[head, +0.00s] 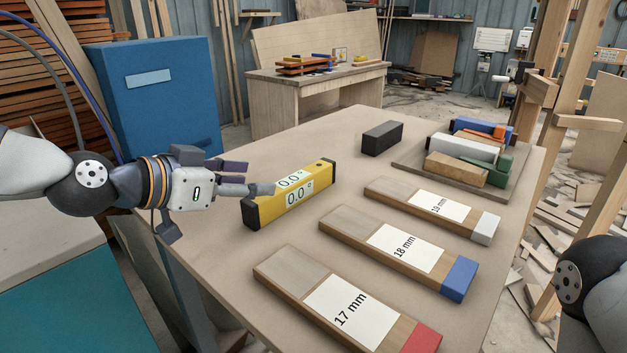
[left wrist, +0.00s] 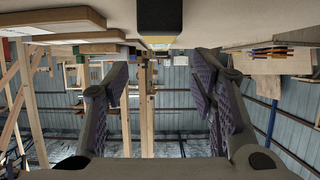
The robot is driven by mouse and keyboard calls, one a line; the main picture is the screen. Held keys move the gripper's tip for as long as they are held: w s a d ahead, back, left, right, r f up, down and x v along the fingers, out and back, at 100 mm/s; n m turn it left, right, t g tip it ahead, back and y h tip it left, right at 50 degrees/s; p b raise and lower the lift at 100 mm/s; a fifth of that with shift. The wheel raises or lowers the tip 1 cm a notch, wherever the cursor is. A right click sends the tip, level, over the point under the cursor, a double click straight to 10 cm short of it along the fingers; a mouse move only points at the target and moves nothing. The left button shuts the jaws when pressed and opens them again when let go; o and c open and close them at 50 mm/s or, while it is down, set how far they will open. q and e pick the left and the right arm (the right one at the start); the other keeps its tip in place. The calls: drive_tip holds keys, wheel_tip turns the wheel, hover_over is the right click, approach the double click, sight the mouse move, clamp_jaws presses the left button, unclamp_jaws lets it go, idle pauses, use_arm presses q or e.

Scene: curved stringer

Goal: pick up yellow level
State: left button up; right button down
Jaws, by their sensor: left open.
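The yellow level (head: 312,190) has black ends and white faces reading 0.0°. It stands on the workbench near its left edge, in the head view. My left gripper (head: 250,178) is open at the level's left end, with one finger overlapping that end in the picture. I cannot tell whether they touch. In the left wrist view, the level's dark end (left wrist: 160,15) shows at the top centre, beyond the empty gap between the spread fingers (left wrist: 163,75). My right gripper is out of view; only part of my right arm shows at lower right.
Wooden blocks marked 17 mm (head: 345,312), 18 mm (head: 395,245) and 19 mm (head: 435,207) lie right of the level. A dark block (head: 382,138) stands behind it. A board (head: 408,158) holds several coloured blocks. A blue cabinet (head: 150,100) stands behind my left arm.

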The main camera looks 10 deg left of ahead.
sight(288, 181)
use_arm(q)
drive_tip(key=x, duration=0.2)
drive_tip(key=f+b+x, duration=0.1)
drive_tip(key=x, duration=0.2)
drive_tip(key=b+x, duration=0.1)
drive_tip(key=x, duration=0.5)
drive_tip(key=shift+r, duration=0.2)
drive_tip(key=shift+w+d, duration=0.1)
drive_tip(key=shift+r, duration=0.15)
drive_tip(key=shift+c, duration=0.6)
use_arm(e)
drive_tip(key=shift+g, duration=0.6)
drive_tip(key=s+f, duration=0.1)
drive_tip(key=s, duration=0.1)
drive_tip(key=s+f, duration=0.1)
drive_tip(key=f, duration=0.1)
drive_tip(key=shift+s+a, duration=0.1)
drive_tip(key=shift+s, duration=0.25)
use_arm(q)
clamp_jaws()
